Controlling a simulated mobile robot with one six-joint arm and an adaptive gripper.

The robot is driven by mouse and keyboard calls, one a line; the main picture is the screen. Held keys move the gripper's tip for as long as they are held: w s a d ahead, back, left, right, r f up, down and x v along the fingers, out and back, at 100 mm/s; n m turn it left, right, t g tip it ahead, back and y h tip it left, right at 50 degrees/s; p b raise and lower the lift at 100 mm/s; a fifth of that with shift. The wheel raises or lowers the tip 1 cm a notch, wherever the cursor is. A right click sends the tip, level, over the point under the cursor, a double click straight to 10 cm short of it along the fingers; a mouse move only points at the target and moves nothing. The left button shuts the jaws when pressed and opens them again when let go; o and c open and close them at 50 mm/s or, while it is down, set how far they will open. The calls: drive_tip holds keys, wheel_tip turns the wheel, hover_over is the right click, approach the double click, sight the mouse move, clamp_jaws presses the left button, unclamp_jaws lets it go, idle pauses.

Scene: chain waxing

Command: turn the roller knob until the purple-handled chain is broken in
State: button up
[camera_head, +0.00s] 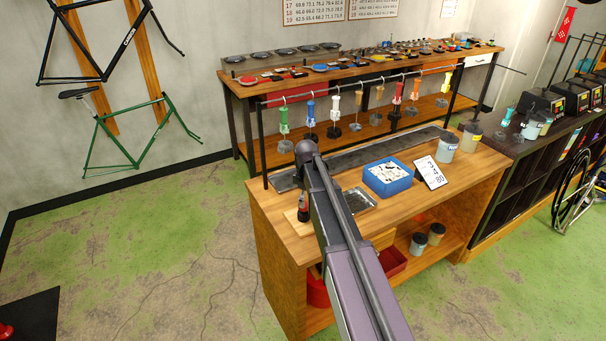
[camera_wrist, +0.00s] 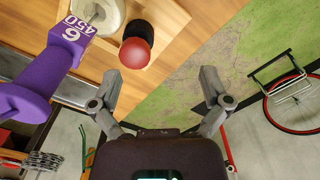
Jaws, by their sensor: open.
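In the wrist view, the purple handle (camera_wrist: 45,78) with a tag reading 6 and 450 is at the left. The roller knob (camera_wrist: 136,47), a round red-topped knob, is above the wooden bench beside a pale round roller (camera_wrist: 100,12). My gripper (camera_wrist: 160,78) is open and empty. Its two fingers are spread, with the knob just beyond the left fingertip and apart from it as far as I can tell. The chain itself is not clear here. In the head view my arm covers most of this spot, and I cannot make out the purple handle.
A rail over the wooden bench (camera_head: 285,238) carries several colored handles, such as a green one (camera_head: 284,121) and a red one (camera_head: 397,94). A blue bin (camera_head: 388,187) of white pieces and a metal tray (camera_head: 359,202) stand on the bench. Open floor lies left.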

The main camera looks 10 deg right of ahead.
sight(304, 211)
drive_tip(key=w+r+n, duration=0.1)
drive_tip(key=w, duration=0.1)
drive_tip(key=w+r+n+p, duration=0.1)
drive_tip(key=w, duration=0.1)
drive_tip(key=shift+w+r, duration=0.1)
drive_tip(key=shift+r, duration=0.1)
drive_tip(key=shift+f, duration=0.25)
wheel_tip(304, 211, down, 10)
drive_tip(key=b, duration=0.9)
drive_tip(key=shift+r+b, duration=0.2)
drive_tip(key=shift+b, duration=0.15)
drive_tip(key=c, duration=1.3)
